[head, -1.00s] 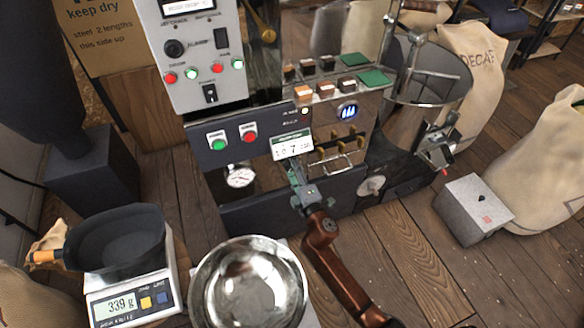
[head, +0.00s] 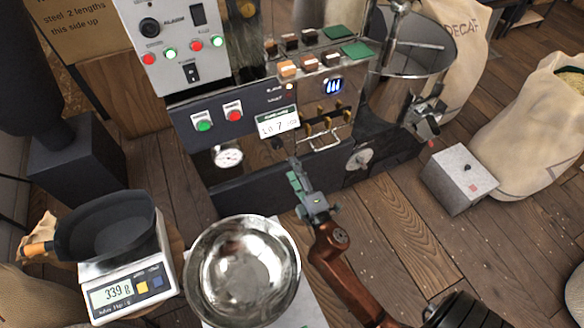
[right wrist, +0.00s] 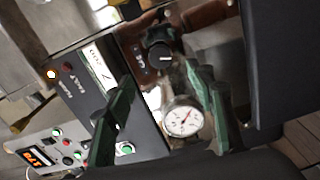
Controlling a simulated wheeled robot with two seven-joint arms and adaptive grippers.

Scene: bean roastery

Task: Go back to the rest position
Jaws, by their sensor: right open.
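My right gripper (head: 294,172) has green fingers and sits in front of the roaster's dark lower panel (head: 250,181), below the white display (head: 277,123). Its brown arm comes up from the lower right. In the right wrist view the two green fingers (right wrist: 165,112) stand well apart with nothing held between them. Past them show a knob (right wrist: 160,57) and the round dial (right wrist: 183,119). My left gripper is not in view.
A shiny metal bowl (head: 243,270) stands just left of my right arm. A scale (head: 128,296) carries a dark pan (head: 105,225) at the left. A grey box (head: 462,180) and an open sack (head: 540,130) stand at the right. The wooden floor between is clear.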

